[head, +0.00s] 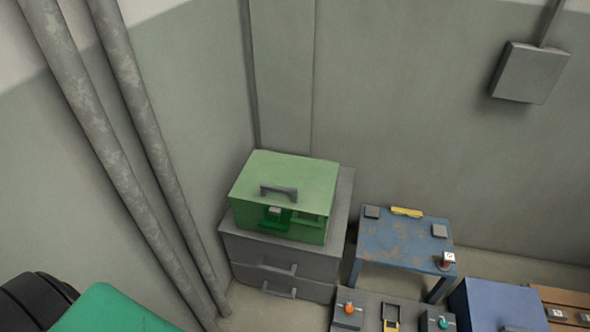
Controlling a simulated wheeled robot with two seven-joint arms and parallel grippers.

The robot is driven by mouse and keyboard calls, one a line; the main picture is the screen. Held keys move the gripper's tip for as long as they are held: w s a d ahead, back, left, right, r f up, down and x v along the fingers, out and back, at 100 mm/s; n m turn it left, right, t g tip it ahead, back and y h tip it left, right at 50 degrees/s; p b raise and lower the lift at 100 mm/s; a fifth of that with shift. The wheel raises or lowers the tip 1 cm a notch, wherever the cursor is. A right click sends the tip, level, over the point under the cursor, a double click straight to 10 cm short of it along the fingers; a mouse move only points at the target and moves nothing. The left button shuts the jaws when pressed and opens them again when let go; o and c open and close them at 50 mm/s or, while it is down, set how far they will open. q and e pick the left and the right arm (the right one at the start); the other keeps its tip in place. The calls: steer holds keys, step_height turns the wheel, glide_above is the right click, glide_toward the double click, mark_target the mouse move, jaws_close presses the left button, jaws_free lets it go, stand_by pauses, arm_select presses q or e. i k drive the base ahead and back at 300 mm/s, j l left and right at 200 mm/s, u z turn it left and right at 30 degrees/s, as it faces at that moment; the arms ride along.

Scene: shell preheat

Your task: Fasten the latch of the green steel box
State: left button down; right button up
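The green steel box (310,229) stands on top of a grey drawer cabinet in the corner, in the middle of the head view. Its lighter green lid (300,168) is down, with a dark grey handle (279,191) on it. A small pale grey piece (275,210), seemingly the latch, shows at the upper front of the box above a darker green part. It is too small to tell whether it is fastened. Neither of my grippers is in view.
The grey cabinet (283,270) has drawers with handles. To its right stand a worn blue table (397,243) with small items, a grey panel (365,313) with knobs, and a blue box (497,307). Two grey pipes (150,165) run down the left. Floor shows between.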

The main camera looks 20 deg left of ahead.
mark_target(274, 225)
steer(key=u, duration=0.95)
